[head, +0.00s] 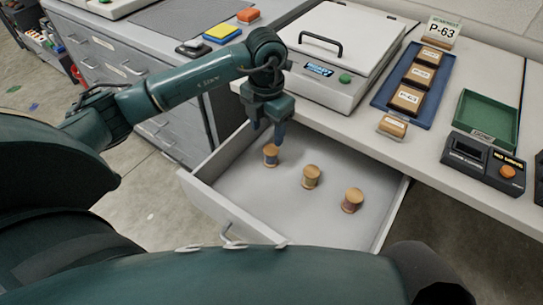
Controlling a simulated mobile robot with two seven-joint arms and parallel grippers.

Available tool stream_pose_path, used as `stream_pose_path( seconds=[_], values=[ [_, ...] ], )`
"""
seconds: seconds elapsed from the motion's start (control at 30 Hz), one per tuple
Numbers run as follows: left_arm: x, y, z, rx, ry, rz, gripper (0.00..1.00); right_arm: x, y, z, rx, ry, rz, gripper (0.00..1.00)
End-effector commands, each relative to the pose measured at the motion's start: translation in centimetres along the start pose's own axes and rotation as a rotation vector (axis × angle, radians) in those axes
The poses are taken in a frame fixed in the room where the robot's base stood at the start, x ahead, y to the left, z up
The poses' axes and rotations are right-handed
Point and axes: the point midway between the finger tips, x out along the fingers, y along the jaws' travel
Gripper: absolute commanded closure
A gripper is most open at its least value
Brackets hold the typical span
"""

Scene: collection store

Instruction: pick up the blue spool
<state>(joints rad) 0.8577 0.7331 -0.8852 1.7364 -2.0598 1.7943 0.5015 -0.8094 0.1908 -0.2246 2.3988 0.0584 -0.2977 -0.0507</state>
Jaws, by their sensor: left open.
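Three wooden-ended spools stand upright in an open white drawer (225,212). The blue spool (270,157) is the leftmost, its thread looking grey-blue below a tan top. My right gripper is not in view.
A white device with a black handle (321,43) stands on the counter behind the drawer. A blue tray (383,92) with several labelled boxes, a green tray (487,119) and a dark control box (484,165) are to the right.

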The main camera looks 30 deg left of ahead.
Motion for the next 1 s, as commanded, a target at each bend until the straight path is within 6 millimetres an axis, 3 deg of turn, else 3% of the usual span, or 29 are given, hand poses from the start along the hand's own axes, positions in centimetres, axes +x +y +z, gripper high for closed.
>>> stream_pose_path(
  seconds=[0.1,0.37,0.7,0.93,1.0],
  values=[
    [2.0,-0.1,0.0,0.001,0.002,-0.002,0.45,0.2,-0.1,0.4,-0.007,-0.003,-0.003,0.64],
    [3.5,-0.2,0.1,0.002,0.000,-0.003,0.45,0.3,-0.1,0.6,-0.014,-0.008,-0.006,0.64],
    [8.0,-0.7,0.2,0.002,0.001,-0.004,0.45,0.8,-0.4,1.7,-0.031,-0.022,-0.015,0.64],
    [8.1,-0.7,0.3,0.003,-0.002,-0.004,0.45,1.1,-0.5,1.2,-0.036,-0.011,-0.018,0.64],
    [8.0,-0.7,0.3,0.003,-0.002,-0.004,0.51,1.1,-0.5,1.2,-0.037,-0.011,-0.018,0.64]
  ],
)
